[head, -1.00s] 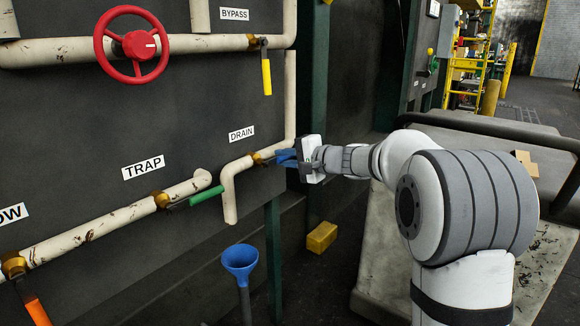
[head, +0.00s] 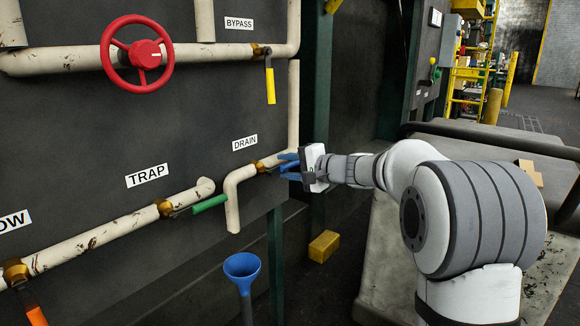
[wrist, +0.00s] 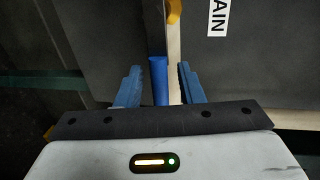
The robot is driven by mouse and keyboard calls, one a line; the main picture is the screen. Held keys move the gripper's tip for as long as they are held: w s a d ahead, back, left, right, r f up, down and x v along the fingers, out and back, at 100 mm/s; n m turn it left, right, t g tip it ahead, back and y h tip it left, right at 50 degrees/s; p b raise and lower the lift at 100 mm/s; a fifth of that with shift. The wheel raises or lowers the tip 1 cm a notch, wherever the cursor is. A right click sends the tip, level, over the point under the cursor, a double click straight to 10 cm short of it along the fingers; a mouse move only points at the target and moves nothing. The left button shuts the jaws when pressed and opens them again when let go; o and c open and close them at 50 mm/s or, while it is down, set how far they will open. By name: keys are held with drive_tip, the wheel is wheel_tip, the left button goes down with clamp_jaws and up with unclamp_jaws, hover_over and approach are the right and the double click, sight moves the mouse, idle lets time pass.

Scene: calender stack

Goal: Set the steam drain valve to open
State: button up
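The drain valve is a brass body (head: 259,166) on the cream pipe below the DRAIN label (head: 245,142) in the head view. Its blue handle reaches right from the body toward my gripper (head: 287,167), which partly hides it. In the wrist view the blue handle (wrist: 159,82) stands between the two blue fingers of my gripper (wrist: 160,70). A gap shows on each side of the handle, so the fingers are open around it and not visibly touching it.
The trap valve's green handle (head: 209,204) is to the left. A yellow bypass handle (head: 270,85) hangs above. A red handwheel (head: 137,55) is at upper left. A blue funnel (head: 241,266) stands below. A yellow block (head: 323,246) lies on the floor.

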drive_tip(key=p+v, duration=0.1)
drive_tip(key=v, duration=0.6)
drive_tip(key=shift+s+d+r, duration=0.1)
drive_tip(key=shift+d+r, duration=0.05)
drive_tip(key=s+r+n+g+h+p, duration=0.2)
drive_tip(key=s+r+g+p, duration=0.15)
drive_tip(key=s+p, duration=0.55)
drive_tip(key=s+r+n+g+h+p, duration=0.25)
drive_tip(key=s+r+p, duration=0.25)
drive_tip(key=s+p, duration=0.4)
drive_tip(key=s+d+r+n+h+p, duration=0.1)
drive_tip(key=s+d+r+h+p, duration=0.1)
drive_tip(key=s+p, duration=0.3)
drive_tip(key=s+d+r+n+h+p, duration=0.1)
drive_tip(key=s+d+r+h+p, duration=0.2)
drive_tip(key=s+p, duration=0.3)
drive_tip(key=s+d+r+n+g+h+p, duration=0.1)
drive_tip(key=s+d+r+h+p, duration=0.2)
drive_tip(key=s+d+p, duration=0.1)
drive_tip(key=shift+s+d+p, duration=0.4)
drive_tip(key=shift+s+p, duration=0.5)
drive_tip(key=shift+s, duration=0.1)
